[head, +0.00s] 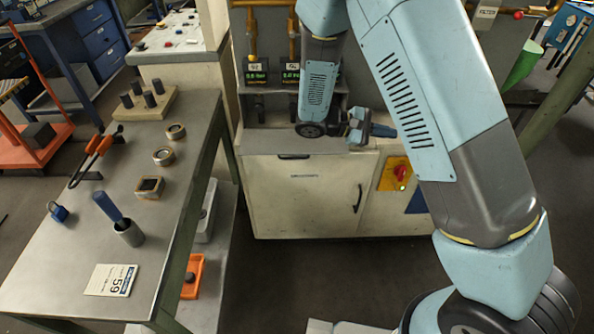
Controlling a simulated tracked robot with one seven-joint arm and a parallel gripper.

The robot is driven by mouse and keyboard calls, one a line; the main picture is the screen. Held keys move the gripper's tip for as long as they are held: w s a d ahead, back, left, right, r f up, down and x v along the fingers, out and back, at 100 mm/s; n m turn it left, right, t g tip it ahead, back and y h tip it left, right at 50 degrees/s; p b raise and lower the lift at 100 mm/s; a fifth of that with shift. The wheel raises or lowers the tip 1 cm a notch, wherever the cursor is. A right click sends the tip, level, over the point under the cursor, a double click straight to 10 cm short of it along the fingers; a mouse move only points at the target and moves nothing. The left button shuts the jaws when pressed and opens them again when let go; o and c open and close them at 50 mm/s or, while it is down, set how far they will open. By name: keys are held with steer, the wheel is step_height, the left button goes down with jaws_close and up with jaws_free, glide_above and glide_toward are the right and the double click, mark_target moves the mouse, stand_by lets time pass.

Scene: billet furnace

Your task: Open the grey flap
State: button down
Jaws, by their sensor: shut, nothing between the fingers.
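My gripper (385,131) is at the cabinet top, in front of the recess and beside my forearm. It points to the right, and its fingers look closed with nothing held. My gripper is above the panel and apart from both handles. My arm hides the cabinet's right part.
A red switch (401,172) is on the cabinet. Two green displays (257,77) hang above. Floor before the cabinet is clear.

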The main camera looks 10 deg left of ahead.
steer(key=w+a+f+n+t+h, duration=0.1)
steer(key=a+f+n+t+h, duration=0.1)
steer(key=a+f+n+t, duration=0.35)
steer(key=n+t+y, duration=1.5)
steer(key=n+y, duration=0.6)
steer(key=y, duration=0.2)
glide_toward(294, 145)
steer(key=w+f, duration=0.3)
steer(key=shift+w+r+y, duration=0.25)
steer(key=shift+r+y, duration=0.05)
steer(key=shift+r, duration=0.35)
steer(key=shift+a+r, duration=0.1)
steer(key=shift+s+r+g+h, duration=0.2)
steer(key=shift+r+g, duration=0.3)
steer(key=shift+r, duration=0.25)
steer(key=shift+s+r+g+h, duration=0.15)
steer(key=shift+r+g+h, duration=0.05)
steer(key=shift+r+g, duration=0.45)
steer(key=shift+s+r+g+h, duration=0.2)
steer(key=shift+r+g, duration=0.2)
steer(key=shift+r, duration=0.4)
